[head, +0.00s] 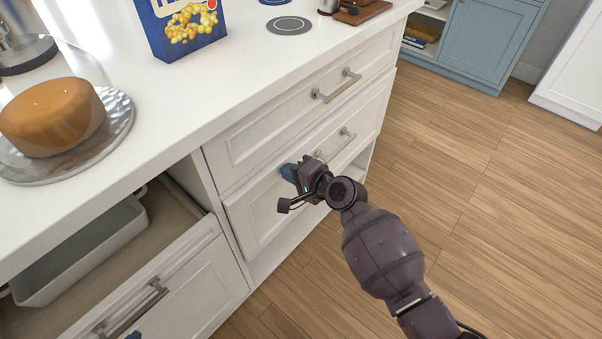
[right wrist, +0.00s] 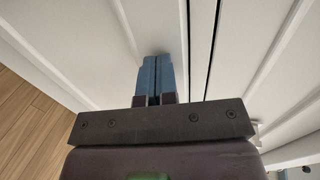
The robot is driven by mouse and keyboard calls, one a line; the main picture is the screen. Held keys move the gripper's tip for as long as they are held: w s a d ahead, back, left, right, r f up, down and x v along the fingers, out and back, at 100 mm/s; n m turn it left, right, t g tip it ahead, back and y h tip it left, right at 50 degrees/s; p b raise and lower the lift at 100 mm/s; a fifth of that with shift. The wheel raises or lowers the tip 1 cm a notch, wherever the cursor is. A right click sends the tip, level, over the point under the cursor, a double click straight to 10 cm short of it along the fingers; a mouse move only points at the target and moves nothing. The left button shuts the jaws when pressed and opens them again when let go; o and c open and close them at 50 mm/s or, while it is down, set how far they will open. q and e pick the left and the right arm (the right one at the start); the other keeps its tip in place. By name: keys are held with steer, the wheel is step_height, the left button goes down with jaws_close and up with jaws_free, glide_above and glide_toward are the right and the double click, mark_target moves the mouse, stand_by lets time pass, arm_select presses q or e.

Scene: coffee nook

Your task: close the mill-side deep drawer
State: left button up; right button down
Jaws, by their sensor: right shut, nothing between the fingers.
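The deep drawer (head: 262,208) is the lower white front in the right-hand cabinet bay, below a shallower shut drawer (head: 250,143). It has a bar handle (head: 342,141). Its front looks shut or nearly flush; I cannot tell if a small gap remains. My right gripper (head: 288,172) is shut and empty, its blue fingertips at the drawer front, left of the handle. In the right wrist view the shut fingers (right wrist: 155,78) point at the white front, beside a dark seam between panels. A blue tip, probably of my left gripper (head: 133,335), shows at the bottom edge; its jaws are cut off.
Another drawer (head: 190,275) stands open at lower left, with a grey bin (head: 85,248) inside. The wooden floor (head: 500,190) at right is clear.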

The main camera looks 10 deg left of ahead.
arm_select(q)
steer(key=shift+w+d, duration=0.1)
steer(key=shift+w, duration=0.3)
arm_select(e)
steer(key=shift+w+a+r, duration=0.15)
steer(key=shift+w+a, duration=0.4)
steer(key=shift+a, duration=0.3)
steer(key=shift+a+r, duration=0.1)
steer(key=shift+r, duration=0.05)
arm_select(q)
steer(key=shift+d, duration=0.1)
